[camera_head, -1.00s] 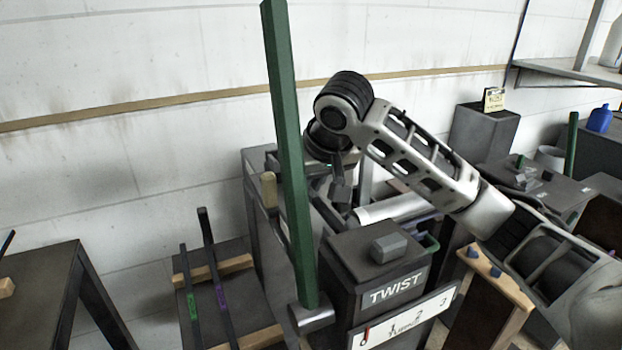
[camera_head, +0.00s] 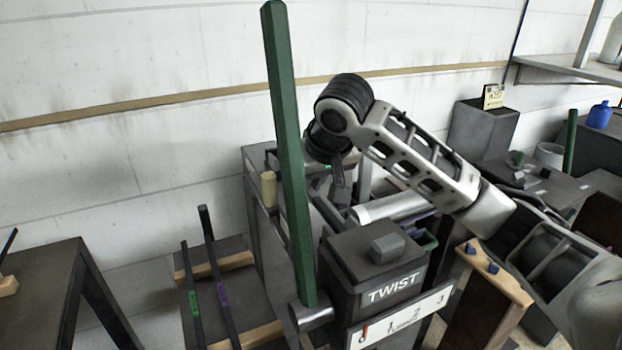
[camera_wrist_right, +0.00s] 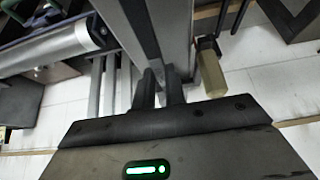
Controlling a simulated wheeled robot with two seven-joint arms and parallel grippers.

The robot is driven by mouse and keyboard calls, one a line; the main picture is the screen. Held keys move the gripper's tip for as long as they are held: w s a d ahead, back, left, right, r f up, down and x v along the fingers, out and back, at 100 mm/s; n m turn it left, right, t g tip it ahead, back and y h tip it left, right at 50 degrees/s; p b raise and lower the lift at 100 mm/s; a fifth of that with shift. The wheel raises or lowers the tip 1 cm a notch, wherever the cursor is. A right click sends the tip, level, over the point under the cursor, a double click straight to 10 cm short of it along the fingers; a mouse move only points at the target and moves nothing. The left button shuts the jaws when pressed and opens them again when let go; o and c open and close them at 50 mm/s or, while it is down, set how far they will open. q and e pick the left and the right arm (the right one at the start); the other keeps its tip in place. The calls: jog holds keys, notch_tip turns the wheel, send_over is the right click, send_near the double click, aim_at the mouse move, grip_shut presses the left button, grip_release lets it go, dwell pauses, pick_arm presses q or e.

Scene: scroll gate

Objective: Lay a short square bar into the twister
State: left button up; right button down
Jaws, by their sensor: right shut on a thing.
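The twister is a dark machine with a box marked TWIST (camera_head: 392,286) and a grey roller (camera_head: 392,207) behind it. My right gripper (camera_head: 338,168) points down over the machine, left of the roller. It is shut on a small dark piece (camera_head: 341,188), which looks like the short square bar seen near its end. Its full length is hidden. In the right wrist view the two fingers (camera_wrist_right: 160,88) are close together, and what lies between them is hard to make out. My left gripper is in neither view.
A tall green bar (camera_head: 290,150) stands upright before the machine. A wooden handle (camera_head: 268,188) is left of my gripper. A rack at left holds dark bars with a green (camera_head: 194,302) and a purple (camera_head: 223,296) mark. A numbered plate (camera_head: 405,317) is in front.

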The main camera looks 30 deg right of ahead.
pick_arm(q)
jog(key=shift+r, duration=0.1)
pick_arm(e)
jog(key=shift+f, duration=0.2)
dwell(0.4)
jog(key=c, duration=1.4)
grip_release()
jog(key=shift+o, duration=0.2)
jog(key=shift+f, duration=0.15)
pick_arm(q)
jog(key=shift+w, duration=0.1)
pick_arm(e)
jog(key=shift+s+r, duration=0.15)
jog(key=shift+r, duration=0.15)
pick_arm(q)
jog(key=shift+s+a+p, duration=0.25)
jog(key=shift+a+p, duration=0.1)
jog(key=shift+p, duration=0.65)
pick_arm(e)
jog(key=v, duration=1.5)
jog(key=shift+r, duration=0.2)
